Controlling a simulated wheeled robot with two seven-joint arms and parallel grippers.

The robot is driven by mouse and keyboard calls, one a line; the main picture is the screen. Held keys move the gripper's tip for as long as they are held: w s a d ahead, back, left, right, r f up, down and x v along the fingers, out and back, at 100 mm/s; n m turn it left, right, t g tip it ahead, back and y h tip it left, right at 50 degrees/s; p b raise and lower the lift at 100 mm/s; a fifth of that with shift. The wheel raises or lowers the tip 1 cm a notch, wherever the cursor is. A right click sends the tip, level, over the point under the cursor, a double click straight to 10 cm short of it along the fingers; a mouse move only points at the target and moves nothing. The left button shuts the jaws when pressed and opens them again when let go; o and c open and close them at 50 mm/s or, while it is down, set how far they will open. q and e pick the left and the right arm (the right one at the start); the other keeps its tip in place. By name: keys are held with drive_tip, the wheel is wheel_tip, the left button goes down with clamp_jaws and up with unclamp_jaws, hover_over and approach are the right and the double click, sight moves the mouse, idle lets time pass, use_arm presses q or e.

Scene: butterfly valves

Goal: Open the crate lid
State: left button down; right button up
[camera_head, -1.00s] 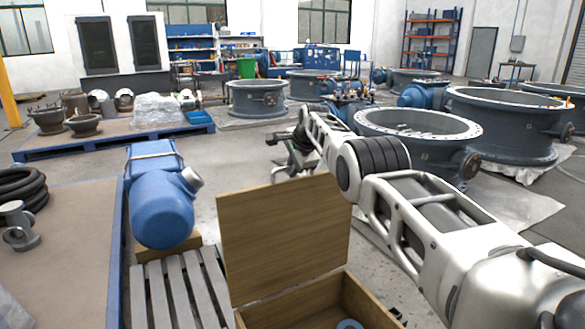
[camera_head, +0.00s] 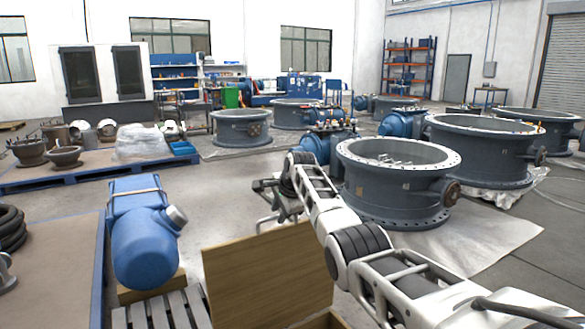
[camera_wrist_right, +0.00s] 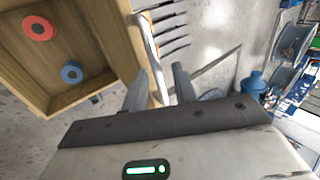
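The wooden crate lid (camera_head: 268,272) stands raised, roughly upright, at the bottom middle of the head view. Only a corner of the crate (camera_head: 325,320) shows below it. In the right wrist view the open crate (camera_wrist_right: 85,88) is at upper left, with a red ring (camera_wrist_right: 38,28) and a blue ring (camera_wrist_right: 72,72) inside. My right gripper (camera_head: 268,190) is just above and behind the lid's top edge in the head view. My left gripper is out of view.
A large flanged valve body (camera_head: 395,185) stands behind my right arm. Open floor (camera_head: 225,205) lies behind the lid.

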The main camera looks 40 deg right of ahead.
drive_tip(key=v, duration=1.3)
